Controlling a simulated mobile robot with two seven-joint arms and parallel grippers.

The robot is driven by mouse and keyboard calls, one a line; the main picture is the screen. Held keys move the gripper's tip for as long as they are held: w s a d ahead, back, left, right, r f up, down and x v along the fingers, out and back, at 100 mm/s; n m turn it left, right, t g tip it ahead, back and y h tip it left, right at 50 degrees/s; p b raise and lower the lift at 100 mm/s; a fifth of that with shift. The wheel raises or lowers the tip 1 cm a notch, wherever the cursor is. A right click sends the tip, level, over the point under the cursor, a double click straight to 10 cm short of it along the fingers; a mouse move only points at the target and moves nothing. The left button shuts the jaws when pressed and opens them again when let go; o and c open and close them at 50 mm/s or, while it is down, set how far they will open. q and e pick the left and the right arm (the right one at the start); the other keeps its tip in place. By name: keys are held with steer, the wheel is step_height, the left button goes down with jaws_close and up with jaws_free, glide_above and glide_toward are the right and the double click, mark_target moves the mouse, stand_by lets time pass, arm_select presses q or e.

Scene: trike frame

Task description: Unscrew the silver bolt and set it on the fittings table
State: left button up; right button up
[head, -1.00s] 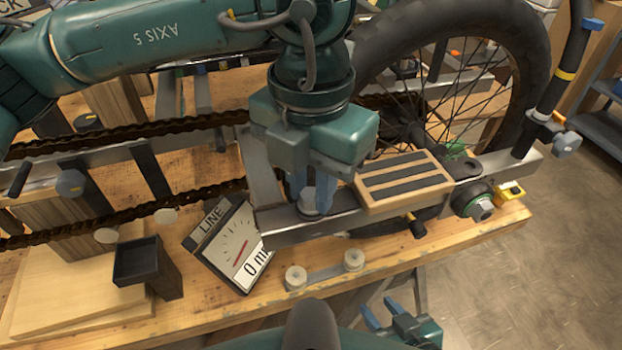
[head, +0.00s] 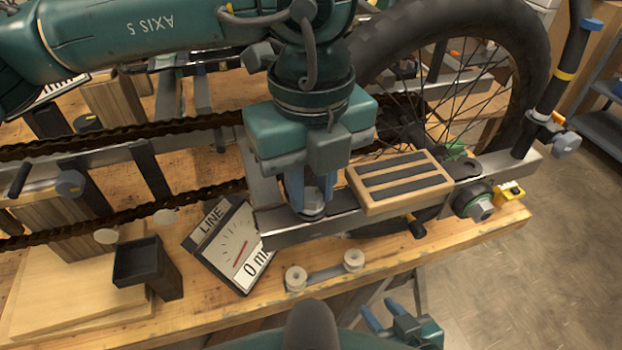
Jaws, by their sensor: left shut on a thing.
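The silver bolt (head: 313,211) sits at the grey metal frame bar (head: 285,236), upright, with its head low between the blue fingers of my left gripper (head: 312,194). My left gripper points down from above and is shut on the bolt. The bolt's shank is hidden, so I cannot tell how far it is out. My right gripper (head: 384,314) is at the bottom edge, its blue fingers apart and empty. I cannot tell which surface is the fittings table.
A wooden block with dark strips (head: 400,181) lies on the bar right of the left gripper. A dial plate (head: 232,245) and black open box (head: 140,262) stand on the wooden bench (head: 480,238). The wheel (head: 525,70) rises behind. Chains run at left.

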mark_target(311, 194)
arm_select(q)
steer(key=o, duration=0.5)
steer(key=m, duration=0.5)
steer(key=shift+m, duration=0.4)
steer(key=m, duration=0.6)
steer(key=c, duration=0.5)
steer(key=n, duration=0.5)
steer(key=shift+r+p, duration=1)
steer(key=shift+r, duration=1.3)
